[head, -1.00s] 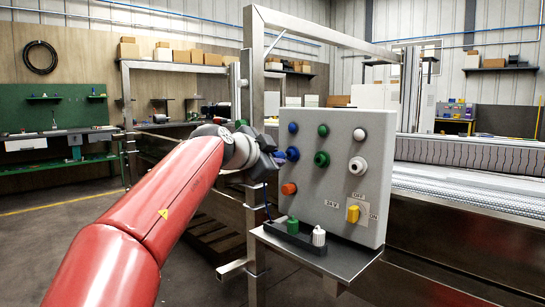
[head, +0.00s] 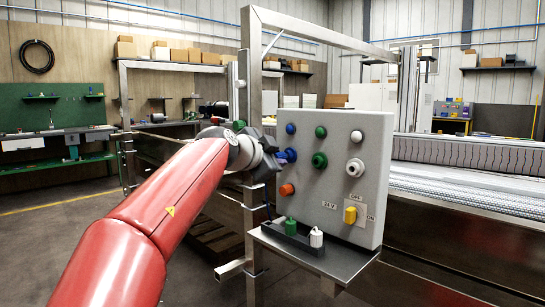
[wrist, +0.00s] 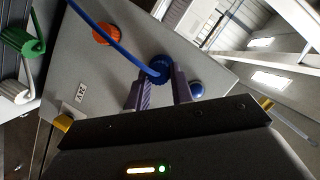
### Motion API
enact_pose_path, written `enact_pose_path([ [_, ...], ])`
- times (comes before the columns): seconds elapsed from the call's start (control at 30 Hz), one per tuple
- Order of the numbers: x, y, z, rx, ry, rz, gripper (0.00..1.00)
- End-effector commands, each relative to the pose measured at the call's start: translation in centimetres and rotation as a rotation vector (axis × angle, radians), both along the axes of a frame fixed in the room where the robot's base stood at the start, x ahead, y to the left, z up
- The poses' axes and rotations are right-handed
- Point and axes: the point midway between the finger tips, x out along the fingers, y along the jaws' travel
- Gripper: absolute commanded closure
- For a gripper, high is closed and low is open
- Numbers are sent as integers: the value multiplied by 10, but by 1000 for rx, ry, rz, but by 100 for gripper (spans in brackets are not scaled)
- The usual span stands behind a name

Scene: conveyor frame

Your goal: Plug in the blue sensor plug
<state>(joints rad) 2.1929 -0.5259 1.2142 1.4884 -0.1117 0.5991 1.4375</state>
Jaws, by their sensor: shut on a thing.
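My gripper (wrist: 160,82) is shut on the blue plug (wrist: 158,72), whose blue cable (wrist: 117,42) loops away above it in the wrist view. In the head view my gripper (head: 274,157) is at the left part of the grey panel (head: 335,200), right at the blue connector (head: 290,155) in its middle row. The fingers hide most of the plug and socket, so I cannot tell how deep the plug sits. The green socket (head: 320,160) and white socket (head: 355,168) are to its right.
A blue lamp (head: 290,128) is above and an orange button (head: 287,189) below the connector. A yellow switch (head: 350,215) is lower right. Green (head: 291,226) and white (head: 317,238) plugs stand in a dark holder on the shelf (head: 340,262). A metal post (head: 255,90) is close to my gripper.

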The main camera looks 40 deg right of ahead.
Motion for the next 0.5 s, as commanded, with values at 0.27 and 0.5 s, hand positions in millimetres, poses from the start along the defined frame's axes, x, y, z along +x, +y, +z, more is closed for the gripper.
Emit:
enact_pose_path([
  [0.27,0,-9,1,1,-1,-1,100],
  [0.5,0,-11,0,0,-1,0,100],
])
